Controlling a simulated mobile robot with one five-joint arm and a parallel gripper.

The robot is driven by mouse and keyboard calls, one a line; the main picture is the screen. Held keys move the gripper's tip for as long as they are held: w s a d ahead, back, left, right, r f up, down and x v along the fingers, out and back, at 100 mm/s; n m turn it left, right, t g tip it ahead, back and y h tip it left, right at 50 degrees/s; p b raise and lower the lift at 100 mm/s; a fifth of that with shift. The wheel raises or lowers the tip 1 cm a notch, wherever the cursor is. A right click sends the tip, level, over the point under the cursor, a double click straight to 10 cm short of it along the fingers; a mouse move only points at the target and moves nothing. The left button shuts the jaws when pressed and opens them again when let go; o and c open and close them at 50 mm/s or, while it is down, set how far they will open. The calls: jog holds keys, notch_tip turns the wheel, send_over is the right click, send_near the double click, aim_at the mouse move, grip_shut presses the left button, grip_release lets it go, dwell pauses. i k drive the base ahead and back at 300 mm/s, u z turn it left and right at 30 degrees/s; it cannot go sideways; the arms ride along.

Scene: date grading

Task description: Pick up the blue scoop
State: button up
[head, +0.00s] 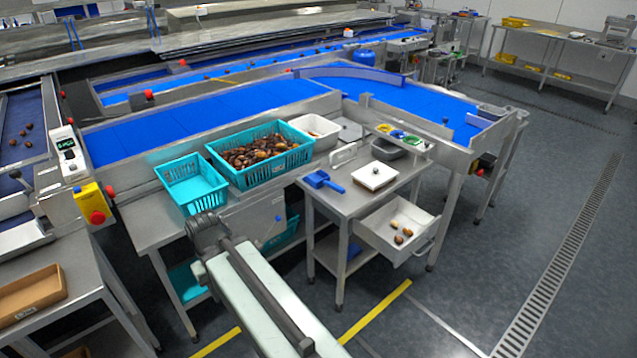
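The blue scoop (317,179) lies on the top of a small steel table (347,207), near its left edge. Its handle points right and toward the front. My arm reaches up from the bottom of the picture and ends in a dark joint left of the small table, in front of the teal baskets. No gripper fingers can be made out there. The scoop is apart from my arm, with nothing around it.
A white square board (374,175) with a small knob lies right of the scoop. An open drawer (378,238) with several dates juts out below it. A teal basket (235,172) full of dates and an empty teal basket (190,188) stand left.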

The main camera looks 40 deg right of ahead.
aim_at(317, 180)
jog(key=i, duration=1.25)
jog(key=u, duration=0.05)
